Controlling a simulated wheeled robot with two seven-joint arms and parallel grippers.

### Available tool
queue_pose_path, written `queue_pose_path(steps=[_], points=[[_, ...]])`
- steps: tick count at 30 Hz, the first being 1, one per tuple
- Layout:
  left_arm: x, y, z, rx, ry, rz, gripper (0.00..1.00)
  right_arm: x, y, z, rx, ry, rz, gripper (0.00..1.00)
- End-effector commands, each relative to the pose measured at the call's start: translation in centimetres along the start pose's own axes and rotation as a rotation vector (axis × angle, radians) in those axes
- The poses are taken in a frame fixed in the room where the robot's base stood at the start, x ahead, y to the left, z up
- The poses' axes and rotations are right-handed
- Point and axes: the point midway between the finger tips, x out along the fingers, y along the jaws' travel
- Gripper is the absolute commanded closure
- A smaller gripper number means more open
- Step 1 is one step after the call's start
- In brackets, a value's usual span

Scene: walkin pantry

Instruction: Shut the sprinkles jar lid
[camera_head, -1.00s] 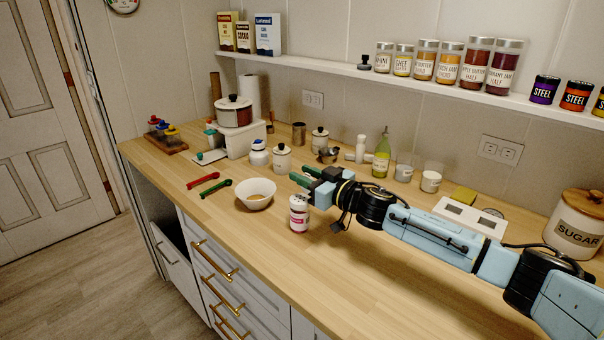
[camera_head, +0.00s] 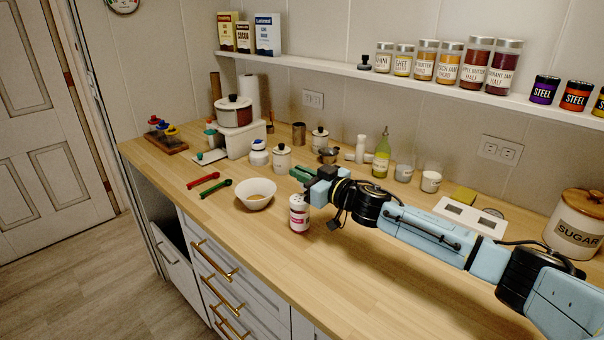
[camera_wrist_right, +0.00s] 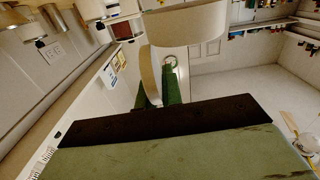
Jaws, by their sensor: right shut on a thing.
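A small jar (camera_head: 299,213) with a white and red label, which I take for the sprinkles jar, stands upright on the counter. Its pale top shows dark dots. My right gripper (camera_head: 299,174) is just above and behind it in the head view. In the right wrist view, the green fingertips (camera_wrist_right: 160,92) close around a thin, pale, upright piece (camera_wrist_right: 150,72), apparently the raised lid. A large pale rounded body (camera_wrist_right: 185,30), apparently the jar's top, is very near the fingers. The exact contact is partly hidden. My left gripper is not in view.
A lidded canister (camera_head: 281,158) stands behind the bowl. The counter (camera_head: 400,270) is clear at the front right.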

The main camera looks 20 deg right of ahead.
Motion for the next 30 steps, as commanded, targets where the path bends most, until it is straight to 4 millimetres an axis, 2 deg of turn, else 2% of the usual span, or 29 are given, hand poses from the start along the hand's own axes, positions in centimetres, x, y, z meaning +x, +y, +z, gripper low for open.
queue_pose_path(steps=[8, 16, 30], points=[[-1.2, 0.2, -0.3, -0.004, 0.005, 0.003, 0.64, 0.0, -0.6, -0.2, -0.114, 0.0, 0.0, 1.0], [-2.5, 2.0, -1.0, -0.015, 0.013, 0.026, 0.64, 0.0, -1.6, 0.0, -0.314, -0.001, -0.001, 1.0], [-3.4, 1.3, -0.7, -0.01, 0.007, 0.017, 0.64, 0.0, -2.7, 0.6, -0.573, 0.0, 0.0, 1.0]])
